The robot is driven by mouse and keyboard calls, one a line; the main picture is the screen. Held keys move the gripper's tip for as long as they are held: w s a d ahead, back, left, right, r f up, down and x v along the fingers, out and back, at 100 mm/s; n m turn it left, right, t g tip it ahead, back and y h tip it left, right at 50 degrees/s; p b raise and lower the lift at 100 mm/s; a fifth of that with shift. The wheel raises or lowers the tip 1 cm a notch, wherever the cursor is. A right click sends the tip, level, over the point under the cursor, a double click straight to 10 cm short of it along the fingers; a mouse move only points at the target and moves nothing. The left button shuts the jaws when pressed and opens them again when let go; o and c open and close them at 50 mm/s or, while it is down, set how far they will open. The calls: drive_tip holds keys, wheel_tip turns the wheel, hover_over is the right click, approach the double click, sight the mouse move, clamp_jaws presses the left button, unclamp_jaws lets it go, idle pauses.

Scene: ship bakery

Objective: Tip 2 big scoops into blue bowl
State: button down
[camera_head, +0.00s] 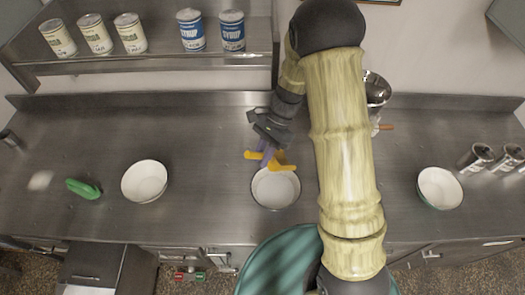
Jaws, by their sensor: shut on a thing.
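My gripper (267,158), with yellow finger parts, is low over the counter at the back edge of the middle bowl (276,188). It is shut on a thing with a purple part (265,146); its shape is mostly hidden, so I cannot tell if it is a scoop. The middle bowl is white inside and looks empty. A left bowl (144,181) and a right bowl (439,188) are also white inside; the right one shows a teal outside. I cannot tell for sure which bowl is blue. A green-handled tool (84,188), perhaps a scoop, lies at the left with a pale blurred end.
A steel container (376,90) stands behind my arm, with an orange-brown handle (386,127) beside it. Several metal tins (475,157) stand at the far right. The counter (205,160) between the left and middle bowls is clear.

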drive_tip(key=shift+r+t+h+p, duration=0.25)
drive_tip(key=shift+t+h+p, duration=0.15)
drive_tip(key=shift+h, duration=0.1)
drive_tip(key=shift+f, duration=0.15)
drive_tip(key=shift+r+t+h+p, duration=0.35)
drive_tip(key=shift+h+p, duration=0.15)
drive_tip(key=shift+h, duration=0.1)
drive_tip(key=shift+f+h, duration=0.1)
drive_tip(key=shift+h, duration=0.2)
drive_tip(key=shift+r+m+t+h, duration=0.2)
drive_tip(key=shift+t+h, duration=0.35)
drive_tip(key=shift+h, duration=0.25)
drive_tip(key=shift+r+m+t+h, duration=0.2)
drive_tip(key=shift+t+h, duration=0.3)
drive_tip(key=shift+h, duration=0.3)
